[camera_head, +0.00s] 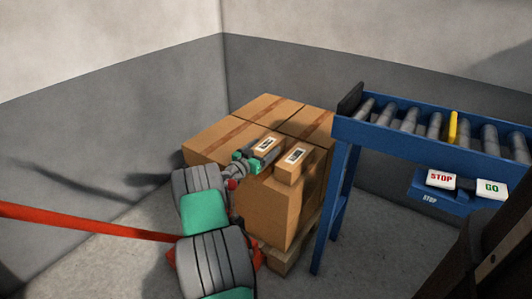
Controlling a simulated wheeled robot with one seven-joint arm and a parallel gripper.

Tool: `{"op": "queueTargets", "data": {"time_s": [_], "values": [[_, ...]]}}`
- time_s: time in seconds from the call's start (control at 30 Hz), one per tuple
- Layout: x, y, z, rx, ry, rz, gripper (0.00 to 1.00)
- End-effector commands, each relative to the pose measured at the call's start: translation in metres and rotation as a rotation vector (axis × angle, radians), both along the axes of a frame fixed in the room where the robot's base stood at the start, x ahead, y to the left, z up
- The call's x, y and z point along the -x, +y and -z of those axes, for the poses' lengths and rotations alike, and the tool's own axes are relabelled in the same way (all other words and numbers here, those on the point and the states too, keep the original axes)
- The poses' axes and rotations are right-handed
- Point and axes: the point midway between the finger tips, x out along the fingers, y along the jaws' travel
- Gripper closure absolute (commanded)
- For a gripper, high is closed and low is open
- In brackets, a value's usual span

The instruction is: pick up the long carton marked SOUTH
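Two small brown cartons with white labels lie on top of a stack of large boxes. The left carton (275,138) is partly hidden by my gripper. The right carton (291,174) lies nearer, close to the front right edge of the stack. The labels are too small to read, so I cannot tell which carton is marked SOUTH. My gripper (270,156) is over the stack, close beside the left carton and pointing toward the gap between the two. Its fingers are too small and dark to show whether they are open, shut or touching a carton.
The large boxes (223,134) stand on a wooden pallet (275,264) in a corner of grey walls. A blue roller conveyor (432,140) stands close on the right, with STOP (441,179) and GO (491,189) signs. A red bar (90,224) crosses the lower left.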

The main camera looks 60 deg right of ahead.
Motion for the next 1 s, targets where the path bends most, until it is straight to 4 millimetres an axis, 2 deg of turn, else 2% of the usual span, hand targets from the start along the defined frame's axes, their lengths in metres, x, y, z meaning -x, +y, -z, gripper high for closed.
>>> {"op": "queueTargets", "data": {"time_s": [0.07, 0.87, 1.0], "values": [[0.0001, 0.0001, 0.0000, 0.000, 0.000, 0.000, 0.29], [0.0000, 0.0003, 0.0003, 0.000, 0.000, 0.000, 0.94], [-0.0003, 0.0001, -0.0013, 0.002, -0.001, 0.000, 0.96]]}}
